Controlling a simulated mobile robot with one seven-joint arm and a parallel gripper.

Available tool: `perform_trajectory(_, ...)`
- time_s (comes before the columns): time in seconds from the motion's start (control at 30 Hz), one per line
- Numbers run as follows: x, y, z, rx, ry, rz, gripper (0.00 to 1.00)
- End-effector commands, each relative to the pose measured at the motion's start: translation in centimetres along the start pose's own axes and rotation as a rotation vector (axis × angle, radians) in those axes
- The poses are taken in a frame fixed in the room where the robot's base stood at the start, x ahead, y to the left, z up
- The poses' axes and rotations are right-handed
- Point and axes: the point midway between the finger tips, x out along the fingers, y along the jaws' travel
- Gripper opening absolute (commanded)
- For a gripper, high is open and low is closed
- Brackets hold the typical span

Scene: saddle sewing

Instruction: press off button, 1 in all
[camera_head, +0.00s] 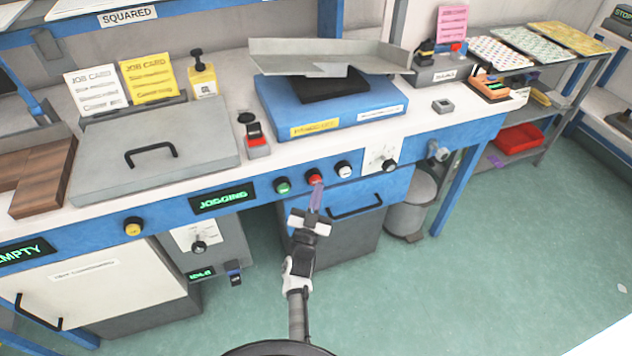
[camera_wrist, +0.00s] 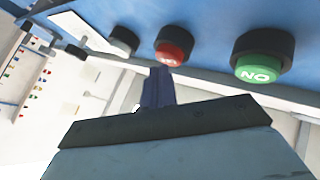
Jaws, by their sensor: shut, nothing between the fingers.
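The red off button (camera_head: 315,176) sits on the blue front panel of the bench, between a green button (camera_head: 282,186) and a white button (camera_head: 344,169). In the wrist view the red button (camera_wrist: 172,48) has blurred lettering. My gripper (camera_head: 316,192) is shut and empty, its fingertips pointing up right below the red button. In the wrist view my shut fingers (camera_wrist: 158,88) end just under the red button. I cannot tell whether they touch it. The green button (camera_wrist: 262,62) appears to the right there, with lettering on its face.
A green-lit display reading JOGGING (camera_head: 223,198) is left of the buttons. A dial (camera_head: 388,165) is to the right. A dark drawer handle (camera_head: 355,206) sticks out below the panel. A grey bin (camera_head: 411,207) stands on the floor at right. A blue jogger (camera_head: 330,115) stands on the bench above.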

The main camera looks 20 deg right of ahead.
Motion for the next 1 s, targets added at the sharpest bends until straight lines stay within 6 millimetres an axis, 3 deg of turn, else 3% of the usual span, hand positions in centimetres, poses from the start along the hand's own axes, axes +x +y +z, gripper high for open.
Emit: perform_trajectory(1.0,0.71,-0.55,0.54,0.001,-0.001,-0.001,0.0)
